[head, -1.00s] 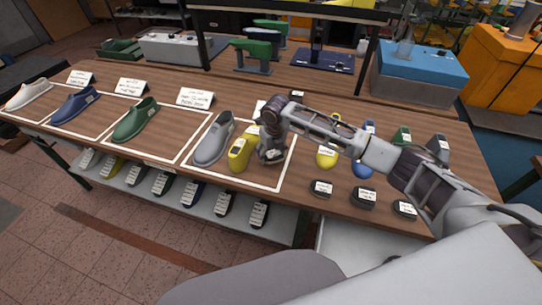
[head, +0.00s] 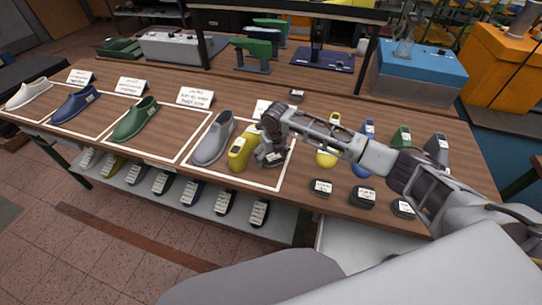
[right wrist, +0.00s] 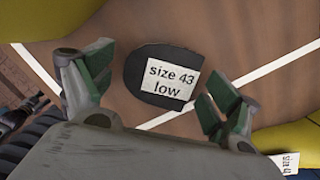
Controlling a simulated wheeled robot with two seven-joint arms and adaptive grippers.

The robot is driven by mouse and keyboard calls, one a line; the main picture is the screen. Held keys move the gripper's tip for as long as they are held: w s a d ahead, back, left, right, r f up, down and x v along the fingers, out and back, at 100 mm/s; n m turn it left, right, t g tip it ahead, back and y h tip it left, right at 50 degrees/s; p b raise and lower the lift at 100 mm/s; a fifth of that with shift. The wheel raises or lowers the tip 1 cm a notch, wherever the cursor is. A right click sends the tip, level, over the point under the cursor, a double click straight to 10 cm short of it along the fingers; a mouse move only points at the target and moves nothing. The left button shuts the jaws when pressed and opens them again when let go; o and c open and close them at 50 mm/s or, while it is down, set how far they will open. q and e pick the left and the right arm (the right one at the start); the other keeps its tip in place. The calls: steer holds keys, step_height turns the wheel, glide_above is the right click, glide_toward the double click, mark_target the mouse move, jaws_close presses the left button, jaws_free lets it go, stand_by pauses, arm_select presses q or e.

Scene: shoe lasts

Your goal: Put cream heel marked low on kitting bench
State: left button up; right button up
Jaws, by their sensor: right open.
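A dark heel with a white label reading "size 43 low" (right wrist: 135,75) lies on the wooden bench (head: 180,128) in the right wrist view. No cream-coloured heel is clear in these frames. My right gripper (right wrist: 155,85) is open, its fingers on either side of the heel's near part and apart from it. In the head view my right gripper (head: 270,140) is low over the white-outlined area at the front, just right of a yellow last (head: 238,154). The heel's label shows below it there; the rest is partly hidden. My left gripper is not in view.
A grey last (head: 212,143) stands left of the yellow one. Several dark labelled heels (head: 321,188) lie at the front right, with yellow (head: 326,158) and blue pieces behind them. White (head: 28,93), blue (head: 77,104) and green (head: 134,121) lasts stand in outlined areas at left.

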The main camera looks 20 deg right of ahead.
mark_target(273, 161)
steer(key=shift+r, duration=0.1)
step_height(273, 161, up, 12)
steer(key=s, duration=0.1)
steer(key=shift+s+d+b, duration=0.15)
steer(key=shift+s+b, duration=0.2)
steer(key=shift+b, duration=0.05)
stand_by(0.5)
stand_by(0.6)
